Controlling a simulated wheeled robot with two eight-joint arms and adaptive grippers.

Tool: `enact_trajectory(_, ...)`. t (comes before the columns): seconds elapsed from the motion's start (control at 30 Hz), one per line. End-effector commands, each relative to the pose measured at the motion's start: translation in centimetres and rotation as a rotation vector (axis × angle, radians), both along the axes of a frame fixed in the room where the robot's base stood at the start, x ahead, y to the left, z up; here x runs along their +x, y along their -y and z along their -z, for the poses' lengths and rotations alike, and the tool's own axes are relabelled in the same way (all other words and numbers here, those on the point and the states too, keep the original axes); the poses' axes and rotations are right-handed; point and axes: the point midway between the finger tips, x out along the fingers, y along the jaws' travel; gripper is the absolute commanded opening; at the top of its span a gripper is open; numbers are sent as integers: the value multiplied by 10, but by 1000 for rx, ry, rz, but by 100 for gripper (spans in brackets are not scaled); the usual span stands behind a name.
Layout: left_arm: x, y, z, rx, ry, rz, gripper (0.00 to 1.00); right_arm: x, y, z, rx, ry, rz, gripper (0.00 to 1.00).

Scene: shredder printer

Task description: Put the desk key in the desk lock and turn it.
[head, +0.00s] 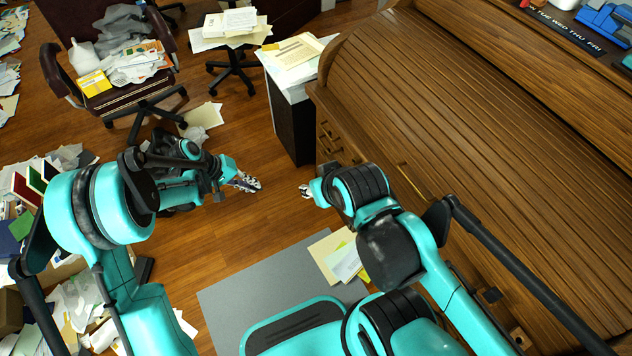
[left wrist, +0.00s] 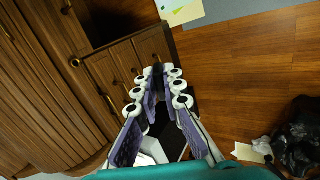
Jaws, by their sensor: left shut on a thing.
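My left gripper (head: 246,182) is over the open floor, left of the roll-top desk (head: 490,110) and apart from it. In the left wrist view its fingers (left wrist: 158,80) are closed together around a small dark thing, taken as the desk key, mostly hidden between the fingertips. The desk's drawer fronts (left wrist: 120,65) with brass pulls show beyond the fingers. I cannot make out the desk lock for certain. My right gripper (head: 306,191) is small in the head view, beside the desk front; its fingers are too small to judge.
A dark cabinet (head: 292,125) topped with papers stands at the desk's far end. Chairs (head: 135,100) piled with papers are at the back left. A grey mat (head: 235,305) and loose papers (head: 335,255) lie on the floor. The wooden floor between is mostly clear.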

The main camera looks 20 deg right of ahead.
Motion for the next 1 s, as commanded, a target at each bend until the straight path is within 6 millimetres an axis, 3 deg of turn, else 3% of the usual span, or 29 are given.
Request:
enact_trajectory(0.03, 5, 29, 18, -98, -5, -6, 0, 0, 0, 12, 0, 0, 0, 40)
enact_trajectory(0.2, 9, 129, 49, -508, -14, -58, 0, 0, 0, 35, 0, 0, 0, 40)
enact_trajectory(0.3, 3, 174, 61, -710, -9, -88, 0, 0, 0, 47, 0, 0, 0, 40)
enact_trajectory(0.4, -4, 204, 70, -857, 0, -108, 0, 0, 0, 57, 0, 0, 0, 40)
enact_trajectory(0.6, -15, 229, 78, -998, 11, -124, 0, 0, 0, 66, 0, 0, 0, 40)
enact_trajectory(1.0, -16, 231, 76, -1013, 13, -124, 0, 0, 0, 66, 0, 0, 0, 40)
